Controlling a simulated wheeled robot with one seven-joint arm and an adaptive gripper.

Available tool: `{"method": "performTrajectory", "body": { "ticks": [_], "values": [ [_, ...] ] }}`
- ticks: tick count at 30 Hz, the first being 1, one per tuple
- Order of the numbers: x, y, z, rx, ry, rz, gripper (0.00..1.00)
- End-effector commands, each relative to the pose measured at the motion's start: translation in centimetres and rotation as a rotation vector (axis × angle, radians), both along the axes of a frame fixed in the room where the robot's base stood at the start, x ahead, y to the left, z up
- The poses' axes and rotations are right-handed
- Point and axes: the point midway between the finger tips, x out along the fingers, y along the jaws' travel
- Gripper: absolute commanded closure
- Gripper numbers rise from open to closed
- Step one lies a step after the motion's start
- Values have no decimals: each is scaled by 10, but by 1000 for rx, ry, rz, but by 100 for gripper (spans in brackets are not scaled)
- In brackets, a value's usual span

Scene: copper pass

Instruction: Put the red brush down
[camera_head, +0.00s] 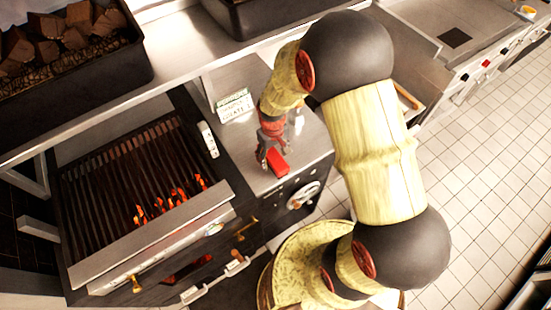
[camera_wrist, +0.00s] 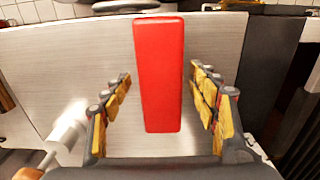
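The red brush (camera_head: 278,162) shows as a plain red block on the steel counter beside the grill, near its front edge. In the wrist view the red brush (camera_wrist: 160,72) lies lengthwise between my fingers, with a visible gap on each side. My gripper (camera_head: 268,150) is over the counter at the brush. In the wrist view my gripper (camera_wrist: 160,85) is open, its yellow-padded fingers apart and not touching the brush. Whether the brush rests fully on the steel is hard to tell; it appears to lie flat.
A grill (camera_head: 135,190) with flames is left of the counter (camera_head: 318,145). A small sign (camera_head: 235,105) stands behind my gripper. A pale tool with a wooden handle (camera_wrist: 65,138) is at the lower left of the wrist view. A tray of wood chunks (camera_head: 75,90) sits on the shelf above.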

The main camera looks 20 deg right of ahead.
Motion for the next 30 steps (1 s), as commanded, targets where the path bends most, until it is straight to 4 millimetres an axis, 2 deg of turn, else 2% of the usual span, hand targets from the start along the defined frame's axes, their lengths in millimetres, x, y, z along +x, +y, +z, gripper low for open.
{"method": "performTrajectory", "body": {
  "ticks": [27, 30],
  "values": [
    [0, 0, 0, 0, 0, 0, 94],
    [0, 0, 0, 0, 0, 0, 96]
  ]
}}
